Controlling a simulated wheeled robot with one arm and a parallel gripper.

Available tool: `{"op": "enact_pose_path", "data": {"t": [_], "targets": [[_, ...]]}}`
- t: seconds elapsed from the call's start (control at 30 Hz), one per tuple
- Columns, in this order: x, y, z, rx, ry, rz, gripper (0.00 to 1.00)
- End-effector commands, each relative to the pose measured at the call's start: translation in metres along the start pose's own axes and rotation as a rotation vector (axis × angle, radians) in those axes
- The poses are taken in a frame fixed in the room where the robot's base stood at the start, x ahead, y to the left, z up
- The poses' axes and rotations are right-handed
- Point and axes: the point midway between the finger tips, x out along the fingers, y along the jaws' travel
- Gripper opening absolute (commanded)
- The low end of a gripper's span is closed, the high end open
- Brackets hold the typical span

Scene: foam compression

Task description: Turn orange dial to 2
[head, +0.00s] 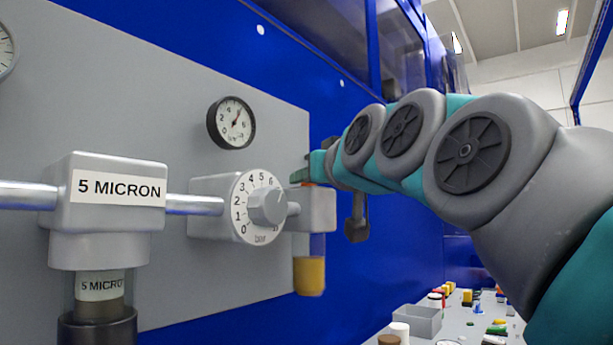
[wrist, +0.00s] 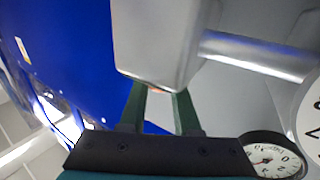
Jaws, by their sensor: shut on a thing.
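The orange dial shows only as a thin orange sliver on top of the right-hand grey block (head: 318,208); the rest is hidden by my gripper (head: 302,174). In the wrist view, my gripper's two dark green fingers (wrist: 158,98) reach to the edge of the same grey block (wrist: 165,35), with a sliver of the orange dial (wrist: 156,92) between their tips. My gripper is shut on the orange dial. No number or pointer on the orange dial is readable.
A "5 MICRON" filter (head: 108,195) is farther left. A yellow bowl (head: 309,275) hangs below the block. A cluttered table (head: 462,322) lies lower right.

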Motion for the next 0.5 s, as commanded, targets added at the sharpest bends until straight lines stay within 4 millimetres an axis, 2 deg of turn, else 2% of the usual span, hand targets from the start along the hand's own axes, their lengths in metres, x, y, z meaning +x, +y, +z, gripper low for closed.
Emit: {"op": "enact_pose_path", "data": {"t": [0.27,0.3,0.5], "targets": [[-0.0001,-0.0001,-0.0007,0.001,0.002,0.0,0.0],[-0.0001,-0.0001,-0.0007,0.001,0.002,0.0,0.32],[0.0,0.0,-0.0004,0.001,0.001,0.0,0.54]]}}
